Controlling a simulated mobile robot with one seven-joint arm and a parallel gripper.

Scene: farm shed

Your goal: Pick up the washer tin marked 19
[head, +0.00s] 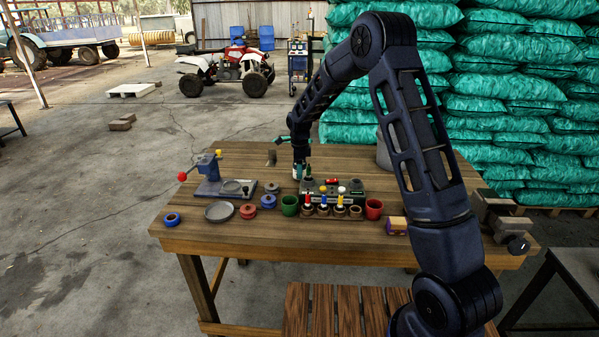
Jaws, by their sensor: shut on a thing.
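Several small round lidded tins lie on the wooden workbench (220,158): a red tin (248,211), a blue tin (268,201) and a grey tin (272,187). No number can be read on them at this size, so I cannot tell which is marked 19. My gripper (298,173) points down over the middle of the bench, behind and right of these tins.
A dark rack (346,194) with several coloured-topped items stands just right of my gripper. A green cup (289,206) and a red cup (374,209) flank it. A shallow grey dish (219,212), a blue ring (172,219) and a blue vise-like tool (210,180) are left.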

